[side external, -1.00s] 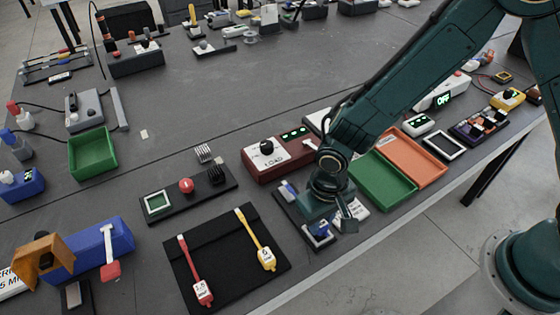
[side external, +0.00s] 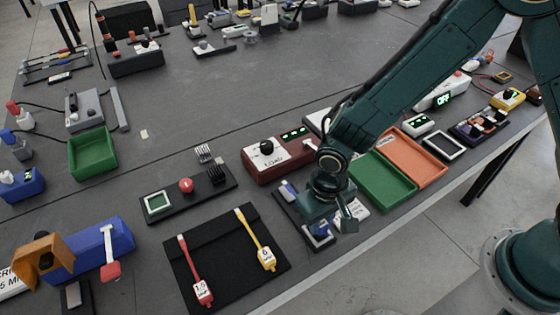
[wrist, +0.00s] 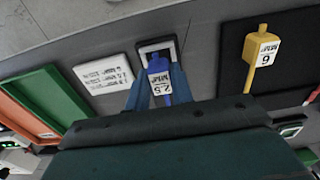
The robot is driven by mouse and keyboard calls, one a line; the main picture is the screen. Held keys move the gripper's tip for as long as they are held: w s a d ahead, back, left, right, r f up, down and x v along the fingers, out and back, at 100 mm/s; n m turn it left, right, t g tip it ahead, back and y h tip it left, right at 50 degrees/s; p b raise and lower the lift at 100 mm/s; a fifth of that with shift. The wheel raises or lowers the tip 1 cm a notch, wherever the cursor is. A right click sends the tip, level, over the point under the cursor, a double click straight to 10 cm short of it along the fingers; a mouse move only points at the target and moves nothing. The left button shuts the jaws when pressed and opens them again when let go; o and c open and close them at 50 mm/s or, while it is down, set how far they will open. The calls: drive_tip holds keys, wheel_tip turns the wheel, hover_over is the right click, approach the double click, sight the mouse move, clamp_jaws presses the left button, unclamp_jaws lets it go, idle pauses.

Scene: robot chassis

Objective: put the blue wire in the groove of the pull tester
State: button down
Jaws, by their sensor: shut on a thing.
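The blue wire (wrist: 158,82) has a blue end and a white tag reading 2.5. In the wrist view its tagged end sits between the fingers of my gripper (wrist: 160,90), which is shut on it. In the side view the gripper (side external: 326,218) is low over a dark fixture that I take for the pull tester (side external: 287,192). A white-edged dark block (wrist: 157,44) of this fixture shows just beyond the wire's end. The groove and the rest of the wire are hidden by my gripper, so I cannot tell if the wire is seated.
A black mat (side external: 225,280) to the left holds a red wire (side external: 195,270) and a yellow wire (side external: 255,238). A red LOAD box (side external: 278,160) stands behind. Green (side external: 382,180) and orange (side external: 410,155) trays lie to the right. The table's front edge is close.

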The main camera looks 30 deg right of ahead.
drive_tip(key=shift+f, duration=0.95)
idle(0.4)
drive_tip(key=c, duration=1.1)
unclamp_jaws()
drive_tip(key=shift+c, duration=0.2)
drive_tip(key=shift+r, duration=0.15)
wheel_tip(320, 180, up, 14)
drive_tip(key=shift+f, duration=0.2)
